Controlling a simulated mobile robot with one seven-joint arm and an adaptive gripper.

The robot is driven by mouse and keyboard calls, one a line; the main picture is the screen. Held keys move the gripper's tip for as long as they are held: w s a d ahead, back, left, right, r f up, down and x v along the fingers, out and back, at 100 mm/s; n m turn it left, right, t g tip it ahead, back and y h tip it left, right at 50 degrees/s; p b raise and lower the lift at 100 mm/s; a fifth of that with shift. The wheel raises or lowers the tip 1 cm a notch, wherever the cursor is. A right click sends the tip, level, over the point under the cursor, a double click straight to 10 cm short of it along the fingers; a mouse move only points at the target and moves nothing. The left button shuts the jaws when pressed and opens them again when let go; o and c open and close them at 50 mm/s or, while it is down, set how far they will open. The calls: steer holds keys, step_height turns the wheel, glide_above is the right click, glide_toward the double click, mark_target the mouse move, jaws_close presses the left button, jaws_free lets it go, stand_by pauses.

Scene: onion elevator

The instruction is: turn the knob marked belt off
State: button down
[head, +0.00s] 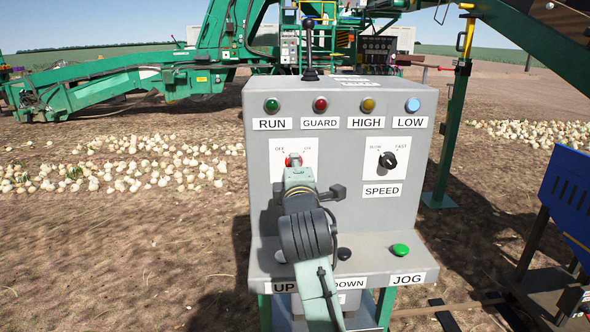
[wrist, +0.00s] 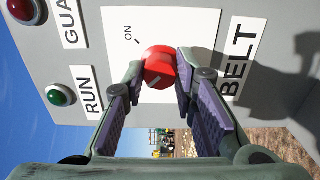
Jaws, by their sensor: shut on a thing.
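The belt knob (head: 293,160) is red and sits on a white plate on the upper left of the grey control panel, between OFF on the left and ON on the right. In the wrist view the red knob (wrist: 159,62) sits between my fingertips, with the BELT label (wrist: 238,62) beside its plate. My gripper (wrist: 160,72) is shut on the knob, one finger on each side. OFF is hidden in the wrist view. I cannot tell clearly which way the knob points. In the head view my arm covers the BELT label and part of the plate.
The black speed knob (head: 388,160) is to the right on the same panel. Lamps marked RUN, GUARD, HIGH and LOW line the top. Onions lie on the ground behind, near green machinery (head: 180,75).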

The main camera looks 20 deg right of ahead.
steer(key=c, duration=1.3)
jaws_free()
steer(key=shift+s, duration=0.1)
steer(key=v, duration=0.7)
steer(key=shift+s, duration=0.2)
